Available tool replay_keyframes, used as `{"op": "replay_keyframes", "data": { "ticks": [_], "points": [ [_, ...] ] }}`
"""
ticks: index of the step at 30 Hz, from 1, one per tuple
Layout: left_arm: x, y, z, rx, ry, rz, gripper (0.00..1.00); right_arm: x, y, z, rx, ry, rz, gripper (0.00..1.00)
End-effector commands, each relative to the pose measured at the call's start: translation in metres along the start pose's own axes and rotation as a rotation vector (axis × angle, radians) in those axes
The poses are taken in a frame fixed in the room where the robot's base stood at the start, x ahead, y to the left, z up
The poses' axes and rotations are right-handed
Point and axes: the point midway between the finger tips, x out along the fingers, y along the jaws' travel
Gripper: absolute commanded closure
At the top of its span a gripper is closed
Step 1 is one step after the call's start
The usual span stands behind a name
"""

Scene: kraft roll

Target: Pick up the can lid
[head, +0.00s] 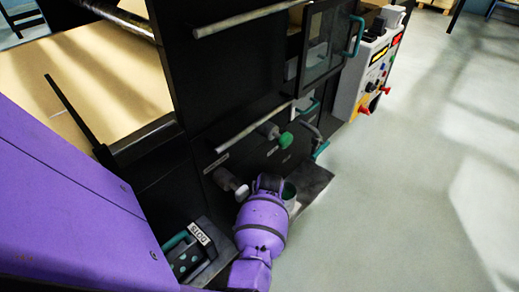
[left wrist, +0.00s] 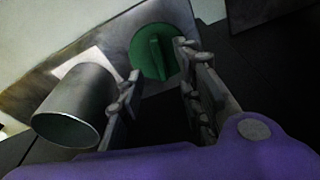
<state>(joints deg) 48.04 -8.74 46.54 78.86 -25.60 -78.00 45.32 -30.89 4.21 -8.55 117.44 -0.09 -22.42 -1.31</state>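The can lid (left wrist: 150,52), a green disc with a raised bar across it, lies on a grey metal plate (left wrist: 110,38) in the left wrist view. My left gripper (left wrist: 157,60) is open, its two fingers apart on either side of the lid's near part; contact cannot be told. A grey metal can (left wrist: 75,105) stands left of the fingers with its open mouth toward the camera. In the head view my left gripper (head: 268,182) is low by the machine, next to the can (head: 291,204). My right gripper is not in view.
The black machine front (head: 240,90) has long rails and a green knob (head: 286,140) above the gripper. A grey knob (head: 229,181) sits close left of the gripper. A control box (head: 372,75) stands further back. The floor at right is clear.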

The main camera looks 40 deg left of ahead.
Motion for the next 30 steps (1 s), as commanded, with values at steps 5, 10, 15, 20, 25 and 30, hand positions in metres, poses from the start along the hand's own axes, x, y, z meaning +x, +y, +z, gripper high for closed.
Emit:
{"op": "replay_keyframes", "data": {
  "ticks": [5,10,15,20,25,30],
  "points": [
    [0.030,-0.001,0.000,0.002,-0.001,-0.002,0.67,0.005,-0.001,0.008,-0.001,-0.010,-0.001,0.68],
    [0.045,0.000,0.000,0.001,0.000,0.000,0.67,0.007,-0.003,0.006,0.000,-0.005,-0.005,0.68],
    [0.045,0.000,0.000,0.001,0.000,0.001,0.67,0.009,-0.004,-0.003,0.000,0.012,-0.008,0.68],
    [0.045,0.000,0.000,0.001,0.000,0.001,0.79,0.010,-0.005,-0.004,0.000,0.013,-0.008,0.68],
    [0.045,0.000,0.000,0.001,0.000,0.001,1.00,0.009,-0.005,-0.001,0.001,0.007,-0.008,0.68],
    [0.045,0.000,0.000,0.001,0.000,0.001,1.00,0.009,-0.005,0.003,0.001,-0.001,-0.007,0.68]
  ]
}}
